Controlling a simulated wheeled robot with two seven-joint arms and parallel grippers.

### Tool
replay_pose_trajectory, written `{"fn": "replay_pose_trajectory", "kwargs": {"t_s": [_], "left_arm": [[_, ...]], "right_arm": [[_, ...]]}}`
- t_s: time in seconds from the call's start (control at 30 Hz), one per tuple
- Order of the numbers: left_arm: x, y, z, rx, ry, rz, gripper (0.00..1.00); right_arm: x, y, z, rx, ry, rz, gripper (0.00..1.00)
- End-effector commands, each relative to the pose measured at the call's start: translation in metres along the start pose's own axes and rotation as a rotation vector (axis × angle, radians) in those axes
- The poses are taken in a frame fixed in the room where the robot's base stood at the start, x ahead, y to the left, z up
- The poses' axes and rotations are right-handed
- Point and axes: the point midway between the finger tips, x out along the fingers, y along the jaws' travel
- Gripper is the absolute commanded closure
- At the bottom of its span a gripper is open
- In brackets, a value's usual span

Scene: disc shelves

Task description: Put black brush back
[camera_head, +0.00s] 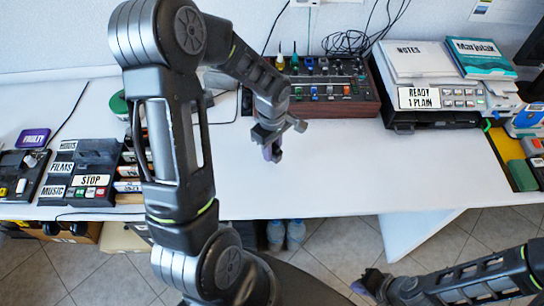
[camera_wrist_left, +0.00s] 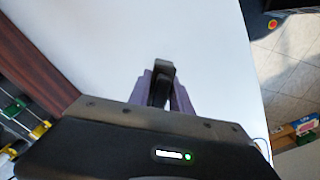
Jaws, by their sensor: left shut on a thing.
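My left gripper (camera_head: 272,150) hangs over the white table, in front of the wood-sided panel. In the left wrist view its purple-grey fingers (camera_wrist_left: 163,92) are shut on a small dark thing, which I take to be the black brush (camera_wrist_left: 160,70). Only a short black end shows; the rest is hidden by the gripper body. My right gripper (camera_head: 368,283) is low at the bottom right, beyond the table's front edge. Its jaws are too small and dark to read.
The wood-sided panel (camera_head: 372,108) has knobs, with green and yellow upright handles at its back left. A black labelled unit (camera_head: 92,160) stands left. A printer-like device (camera_head: 430,110) stands right. The table (camera_head: 330,175) is clear between them.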

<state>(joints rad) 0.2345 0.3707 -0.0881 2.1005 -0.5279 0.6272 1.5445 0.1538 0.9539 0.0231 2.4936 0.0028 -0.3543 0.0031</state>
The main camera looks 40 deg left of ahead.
Motion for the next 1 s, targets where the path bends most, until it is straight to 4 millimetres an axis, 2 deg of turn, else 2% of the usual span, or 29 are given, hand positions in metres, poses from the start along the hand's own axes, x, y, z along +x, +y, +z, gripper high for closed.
{"fn": "replay_pose_trajectory", "kwargs": {"t_s": [0.23, 0.53, 0.93, 0.97, 1.0], "left_arm": [[0.003, 0.000, 0.000, 0.000, 0.000, -0.002, 1.00], [0.040, 0.000, 0.000, 0.001, -0.001, -0.001, 1.00], [0.046, 0.000, 0.000, 0.000, 0.000, 0.000, 1.00], [0.045, 0.000, 0.000, 0.000, 0.000, 0.000, 0.74], [0.044, 0.000, 0.000, 0.000, 0.000, 0.000, 0.71]], "right_arm": [[0.000, 0.000, 0.000, 0.000, 0.000, 0.000, 1.00], [-0.004, -0.001, 0.001, 0.001, -0.002, 0.001, 1.00], [0.001, 0.001, 0.000, 0.000, -0.001, 0.000, 1.00], [0.001, 0.000, 0.000, 0.000, -0.001, 0.000, 1.00], [-0.001, 0.000, 0.000, 0.000, -0.001, 0.000, 1.00]]}}
